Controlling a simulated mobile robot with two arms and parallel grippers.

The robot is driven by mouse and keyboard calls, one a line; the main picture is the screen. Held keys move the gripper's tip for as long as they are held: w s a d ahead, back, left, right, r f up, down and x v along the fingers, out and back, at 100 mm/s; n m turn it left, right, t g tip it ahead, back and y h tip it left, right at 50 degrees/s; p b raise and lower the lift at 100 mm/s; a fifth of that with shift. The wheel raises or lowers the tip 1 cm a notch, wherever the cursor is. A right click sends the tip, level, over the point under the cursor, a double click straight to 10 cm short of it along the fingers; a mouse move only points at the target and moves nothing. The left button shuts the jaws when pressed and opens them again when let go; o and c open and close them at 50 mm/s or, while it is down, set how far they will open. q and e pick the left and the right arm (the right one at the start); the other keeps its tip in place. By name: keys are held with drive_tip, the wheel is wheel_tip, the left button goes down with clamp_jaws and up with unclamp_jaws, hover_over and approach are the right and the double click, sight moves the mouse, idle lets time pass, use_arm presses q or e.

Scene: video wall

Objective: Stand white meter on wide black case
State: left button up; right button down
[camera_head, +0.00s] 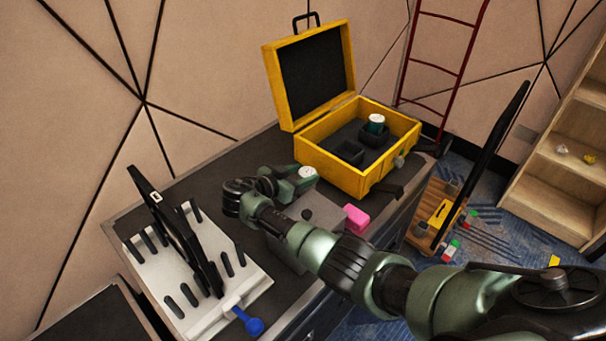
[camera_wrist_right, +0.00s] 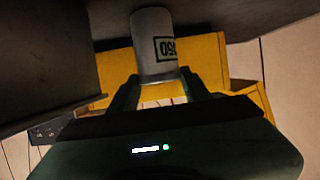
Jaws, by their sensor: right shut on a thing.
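The white meter (camera_head: 307,173) is a short pale cylinder. It sits between the fingers of my right gripper (camera_head: 304,181), which is shut on it. In the right wrist view the meter (camera_wrist_right: 154,42) shows a black framed label, upside down in the picture. A wide, dark grey box (camera_head: 325,212) stands on the bench beside the gripper, partly behind my arm; it may be the wide black case. Small black open boxes (camera_head: 348,152) also lie inside the yellow case. My left gripper is not in view.
A pink block (camera_head: 356,219) lies near the bench edge. A white slotted rack (camera_head: 190,308) with black panels fills the bench's left end.

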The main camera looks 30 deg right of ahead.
drive_tip(key=shift+f, duration=0.1)
drive_tip(key=c, duration=0.9)
unclamp_jaws()
drive_tip(key=shift+c, duration=0.2)
drive_tip(key=shift+r, duration=0.2)
drive_tip(key=v, duration=0.7)
drive_tip(key=shift+a+b, duration=0.25)
drive_tip(key=shift+b, duration=0.2)
drive_tip(key=shift+s+r, duration=0.1)
